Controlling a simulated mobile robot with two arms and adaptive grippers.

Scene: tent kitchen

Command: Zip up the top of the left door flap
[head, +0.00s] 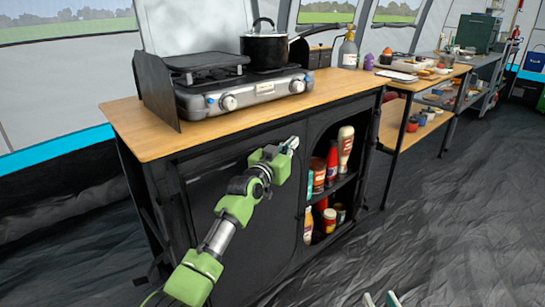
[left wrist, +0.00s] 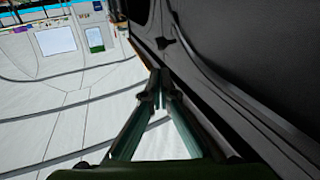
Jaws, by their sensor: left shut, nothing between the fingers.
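The left door flap (head: 208,200) is a dark panel hanging over the left half of the black cabinet under the stove. My left gripper (head: 291,143) is at its upper right, just below the wooden top and near the post between the two compartments. In the left wrist view the left gripper (left wrist: 160,78) has its fingertips together with nothing between them. The dark flap fabric and a curved seam (left wrist: 210,75) lie beside them. A small dark piece (left wrist: 165,43) on the fabric may be the zip pull. My right gripper (head: 381,299) shows only two separated fingertips at the bottom edge.
The cabinet's right compartment is open, with bottles (head: 345,150) and jars (head: 319,174) on shelves. A stove (head: 240,92) with a pot (head: 265,48) stands on the wooden top (head: 150,128). The dark floor (head: 440,200) to the right is clear.

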